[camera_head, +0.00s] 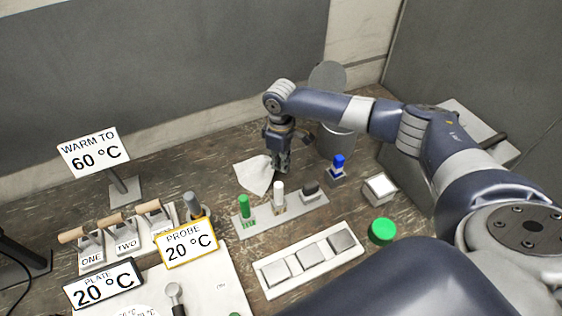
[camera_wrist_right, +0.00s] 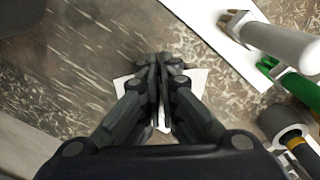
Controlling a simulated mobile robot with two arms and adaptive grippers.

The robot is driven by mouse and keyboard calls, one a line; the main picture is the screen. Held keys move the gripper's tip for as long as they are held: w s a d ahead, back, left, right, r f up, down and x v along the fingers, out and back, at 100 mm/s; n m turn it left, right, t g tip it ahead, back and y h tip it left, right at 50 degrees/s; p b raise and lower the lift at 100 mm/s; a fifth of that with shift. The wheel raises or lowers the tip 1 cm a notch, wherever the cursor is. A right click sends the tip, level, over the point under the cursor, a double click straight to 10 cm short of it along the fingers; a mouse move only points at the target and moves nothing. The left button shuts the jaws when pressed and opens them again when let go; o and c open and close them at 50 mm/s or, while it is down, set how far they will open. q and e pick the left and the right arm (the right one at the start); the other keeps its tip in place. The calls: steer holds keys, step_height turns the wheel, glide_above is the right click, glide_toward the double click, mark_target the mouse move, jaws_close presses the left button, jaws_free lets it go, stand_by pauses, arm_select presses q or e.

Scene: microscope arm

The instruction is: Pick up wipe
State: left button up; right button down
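The wipe (camera_head: 254,175) is a white cloth at the back of the wooden bench, left of my right gripper (camera_head: 281,169) in the head view. That gripper points down with its fingertips at the wipe's right edge. In the right wrist view my right gripper (camera_wrist_right: 161,62) has its fingers together, with the white wipe (camera_wrist_right: 197,80) showing on both sides and a sliver of white between them. It looks shut on the wipe's edge; the pinch itself is hidden by the fingers. My left gripper is not in view.
A rack with a green handle (camera_head: 244,206) and a white handle (camera_head: 278,192) stands close in front. A blue-topped item (camera_head: 338,165), a white block (camera_head: 380,188) and a green button (camera_head: 382,230) lie to the right. A grey disc (camera_head: 327,76) is behind my arm.

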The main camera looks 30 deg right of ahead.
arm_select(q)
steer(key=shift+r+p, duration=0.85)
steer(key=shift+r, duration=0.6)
arm_select(e)
steer(key=shift+r, duration=2.45)
steer(key=shift+w, duration=0.1)
step_height(320, 180, up, 9)
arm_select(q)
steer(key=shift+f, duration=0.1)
